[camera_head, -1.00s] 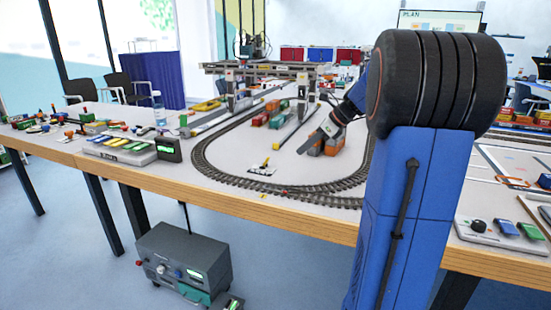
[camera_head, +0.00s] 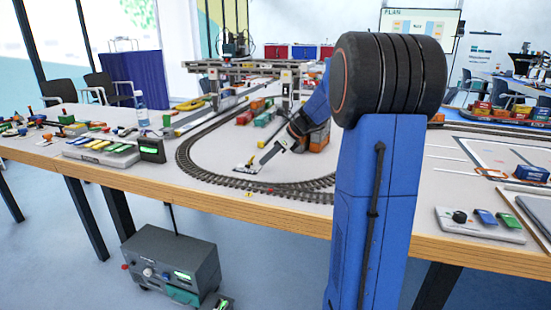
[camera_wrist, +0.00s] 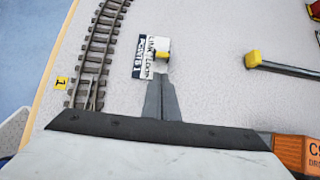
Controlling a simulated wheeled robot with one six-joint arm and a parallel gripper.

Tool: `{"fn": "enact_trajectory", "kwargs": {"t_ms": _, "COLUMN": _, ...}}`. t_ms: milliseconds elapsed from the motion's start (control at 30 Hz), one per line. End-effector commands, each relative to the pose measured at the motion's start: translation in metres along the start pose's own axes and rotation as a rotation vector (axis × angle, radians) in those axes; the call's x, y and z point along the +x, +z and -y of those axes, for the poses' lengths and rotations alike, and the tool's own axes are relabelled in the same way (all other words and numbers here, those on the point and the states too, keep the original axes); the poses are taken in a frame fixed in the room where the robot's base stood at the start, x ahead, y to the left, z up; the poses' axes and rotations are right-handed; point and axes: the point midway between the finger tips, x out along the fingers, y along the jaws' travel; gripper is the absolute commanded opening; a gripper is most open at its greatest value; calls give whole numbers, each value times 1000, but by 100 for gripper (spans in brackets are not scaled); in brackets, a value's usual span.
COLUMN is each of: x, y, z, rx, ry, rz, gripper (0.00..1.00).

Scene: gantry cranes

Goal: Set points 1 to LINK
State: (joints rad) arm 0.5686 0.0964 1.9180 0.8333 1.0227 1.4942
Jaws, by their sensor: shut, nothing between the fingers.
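The points 1 lever has a yellow handle (camera_wrist: 162,55), seen in the wrist view just beyond my fingertips. Its white and dark label plate (camera_wrist: 142,57) reads POINTS 1, with LINK and another word beside it, partly legible. In the head view the plate (camera_head: 245,169) lies inside the front curve of the track. My gripper (camera_head: 264,163) reaches down from the right, close to the lever. In the wrist view my gripper (camera_wrist: 160,80) is shut and empty, its tips just short of the handle. I cannot tell whether they touch it, or which side the lever is set to.
The track (camera_head: 200,171) curves around the plate, with a yellow tag 1 (camera_wrist: 62,83) beside it. Orange containers (camera_wrist: 297,152) stand right of my gripper. A yellow-ended bar (camera_wrist: 285,66) lies to the right. A gantry crane (camera_head: 245,70) stands behind.

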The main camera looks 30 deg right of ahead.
Motion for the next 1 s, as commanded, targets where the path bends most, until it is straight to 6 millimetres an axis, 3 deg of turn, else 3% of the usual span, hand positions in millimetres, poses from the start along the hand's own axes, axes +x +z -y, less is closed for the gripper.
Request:
{"fn": "enact_trajectory", "kwargs": {"t_ms": 233, "x": 5, "y": 17, "z": 0, "rx": 0, "ry": 1, "rz": -1, "gripper": 0}}
{"fn": "enact_trajectory", "kwargs": {"t_ms": 1000, "x": 4, "y": 23, "z": 0, "rx": 0, "ry": 1, "rz": -58, "gripper": 0}}
